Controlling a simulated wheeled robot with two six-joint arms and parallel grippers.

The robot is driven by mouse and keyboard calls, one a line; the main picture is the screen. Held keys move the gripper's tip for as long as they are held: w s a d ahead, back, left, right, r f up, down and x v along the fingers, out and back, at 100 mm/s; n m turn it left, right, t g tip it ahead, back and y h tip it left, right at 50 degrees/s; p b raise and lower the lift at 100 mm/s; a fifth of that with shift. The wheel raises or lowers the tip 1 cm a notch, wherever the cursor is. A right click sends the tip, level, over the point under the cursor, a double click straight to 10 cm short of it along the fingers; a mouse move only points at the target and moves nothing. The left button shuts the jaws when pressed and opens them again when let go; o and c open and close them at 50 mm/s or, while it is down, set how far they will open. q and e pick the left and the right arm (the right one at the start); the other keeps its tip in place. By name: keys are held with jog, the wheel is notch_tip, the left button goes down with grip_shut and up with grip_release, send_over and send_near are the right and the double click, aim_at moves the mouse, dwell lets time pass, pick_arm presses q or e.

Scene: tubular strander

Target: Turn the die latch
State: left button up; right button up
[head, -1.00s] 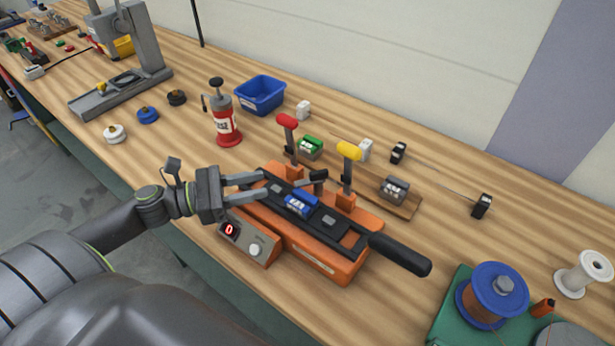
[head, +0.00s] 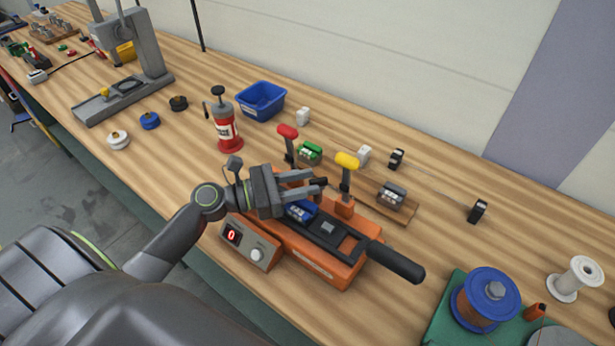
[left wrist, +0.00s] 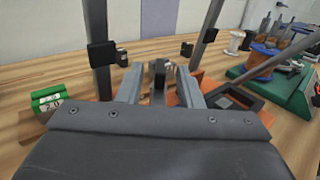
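The orange machine (head: 325,268) stands at the middle of the bench, with a blue die (head: 300,213) in its black top and a long black handle (head: 395,262) toward the right. A small upright black latch (head: 321,183) is at its back edge, partly hidden by my fingers. My left gripper (head: 316,189) reaches over the machine from the left. In the left wrist view its two fingers (left wrist: 160,72) are apart, with the dark latch (left wrist: 158,84) between them; I cannot tell whether they touch it. My right gripper is not in view.
Red (head: 288,132) and yellow (head: 347,161) topped levers rise close behind my gripper. Green (head: 309,153) and grey (head: 391,196) dies sit behind the machine. A red pump can (head: 228,132) and blue bin (head: 261,101) stand back left. A blue spool (head: 487,298) is at front right.

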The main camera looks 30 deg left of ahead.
pick_arm(q)
jog(key=shift+w+d, duration=0.35)
jog(key=shift+d, duration=0.05)
jog(key=shift+c, duration=0.4)
grip_shut()
jog(key=g, duration=0.1)
jog(key=m+h+b, duration=0.1)
jog(key=m+g+h+b, duration=0.1)
jog(key=shift+w+a+f+g, duration=0.2)
jog(key=shift+w+f+g, duration=0.05)
jog(key=shift+g, duration=0.05)
jog(key=shift+w+a+r+m+g+h+b, duration=0.1)
jog(key=shift+m+g+h+b, duration=0.3)
jog(key=shift+m+g+b, duration=0.3)
jog(key=shift+w+r+m+g+h+b, duration=0.1)
jog(key=shift+m+g+h+b, duration=0.35)
jog(key=shift+g, duration=0.45)
jog(key=shift+o, duration=0.4)
grip_release()
jog(key=shift+s+r, duration=0.1)
jog(key=shift+r, duration=0.1)
